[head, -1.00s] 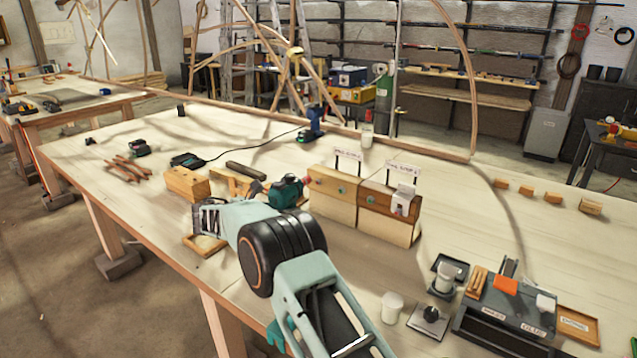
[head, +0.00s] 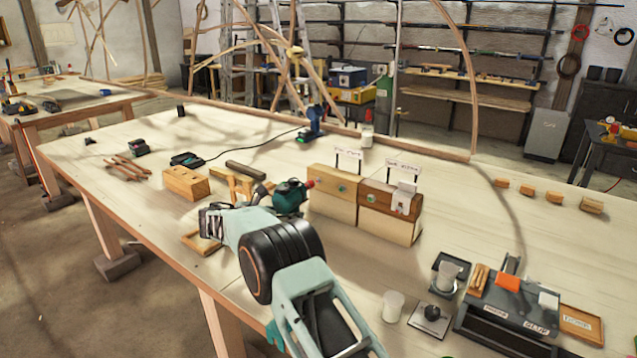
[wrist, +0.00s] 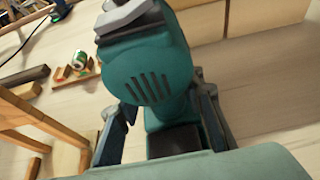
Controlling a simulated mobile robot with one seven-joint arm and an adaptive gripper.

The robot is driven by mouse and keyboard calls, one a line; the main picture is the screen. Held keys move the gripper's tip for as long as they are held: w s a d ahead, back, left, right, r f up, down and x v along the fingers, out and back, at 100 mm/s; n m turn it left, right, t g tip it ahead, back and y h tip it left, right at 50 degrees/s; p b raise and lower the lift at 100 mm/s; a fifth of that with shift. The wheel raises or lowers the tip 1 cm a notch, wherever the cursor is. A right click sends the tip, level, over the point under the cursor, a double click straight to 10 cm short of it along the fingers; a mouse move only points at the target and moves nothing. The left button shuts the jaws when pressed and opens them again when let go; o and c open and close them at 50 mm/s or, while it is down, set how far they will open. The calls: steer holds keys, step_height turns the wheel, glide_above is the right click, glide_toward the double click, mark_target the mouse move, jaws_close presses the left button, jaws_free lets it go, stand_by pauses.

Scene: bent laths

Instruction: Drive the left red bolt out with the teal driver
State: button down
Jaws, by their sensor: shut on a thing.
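The teal driver (head: 290,198) is held above the bench by my gripper, its nose toward the left clamp block (head: 333,197). In the wrist view the driver body (wrist: 150,75) stands between the two fingers of my gripper (wrist: 163,125), which is shut on it. A small red spot (head: 310,184) shows at the driver's nose, by the left block's upper left edge. I cannot tell whether it is the bolt or part of the driver, nor whether they touch. My wrist hides part of the driver in the head view.
The right block (head: 390,213) stands beside the left one. A wooden block (head: 187,183), trestle pieces and a shallow tray (head: 201,242) lie left of my arm. White cups and a black caddy (head: 510,308) stand at front right.

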steer(key=shift+w+d+r, duration=0.25)
steer(key=shift+w+d, duration=0.2)
steer(key=shift+w, duration=0.2)
stand_by(0.3)
steer(key=shift+s+a+f, duration=0.1)
steer(key=shift+s+f, duration=0.05)
steer(key=shift+f, duration=0.7)
stand_by(0.8)
steer(key=shift+r, duration=0.2)
stand_by(1.0)
steer(key=shift+w+d, duration=0.55)
steer(key=shift+w, duration=0.05)
stand_by(3.5)
